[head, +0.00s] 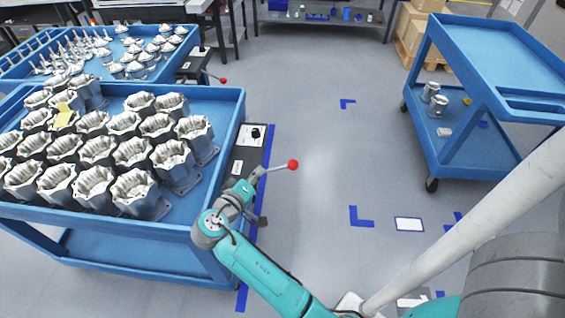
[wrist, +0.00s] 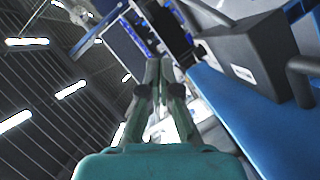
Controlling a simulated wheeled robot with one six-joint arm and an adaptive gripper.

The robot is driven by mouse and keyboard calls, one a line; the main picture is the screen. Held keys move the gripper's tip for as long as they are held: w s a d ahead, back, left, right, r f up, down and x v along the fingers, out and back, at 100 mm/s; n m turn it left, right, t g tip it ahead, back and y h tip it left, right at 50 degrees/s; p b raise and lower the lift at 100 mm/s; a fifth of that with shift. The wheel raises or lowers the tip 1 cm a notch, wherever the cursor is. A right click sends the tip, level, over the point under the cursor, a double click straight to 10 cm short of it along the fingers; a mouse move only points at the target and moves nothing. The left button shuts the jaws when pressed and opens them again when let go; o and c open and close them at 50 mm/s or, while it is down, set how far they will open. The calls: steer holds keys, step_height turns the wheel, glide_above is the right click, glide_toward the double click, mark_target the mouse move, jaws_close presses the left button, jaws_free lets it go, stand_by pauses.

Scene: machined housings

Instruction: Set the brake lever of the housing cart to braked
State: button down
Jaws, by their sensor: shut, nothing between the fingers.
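The housing cart (head: 232,125) is blue and stands at the left, its tray full of grey machined housings (head: 135,190). A dark brake box (head: 250,153) with pale labels is on its right side. The brake lever (head: 275,168) sticks out to the right from there, away from the cart, and ends in a red knob (head: 293,165). My gripper (head: 256,176) is shut and empty, close to the lever's inner end; I cannot tell whether they touch. In the wrist view its closed fingers (wrist: 158,70) point ahead, with a dark box (wrist: 243,73) to their right. The red knob is not visible there.
Another blue cart (head: 120,75) with metal parts stands behind, with its own red-knobbed lever (head: 222,80). A blue shelf cart (head: 480,100) stands at the right. The grey floor (head: 320,120) between the carts is clear, with blue tape marks.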

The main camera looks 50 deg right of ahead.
stand_by(0.3)
glide_above(274, 169)
step_height(274, 169, down, 2)
steer(key=shift+f, duration=0.15)
steer(key=s+f, duration=0.1)
steer(key=s+d+f, duration=0.1)
steer(key=s, duration=0.1)
steer(key=shift+f, duration=0.1)
steer(key=shift+s+f, duration=0.1)
stand_by(0.4)
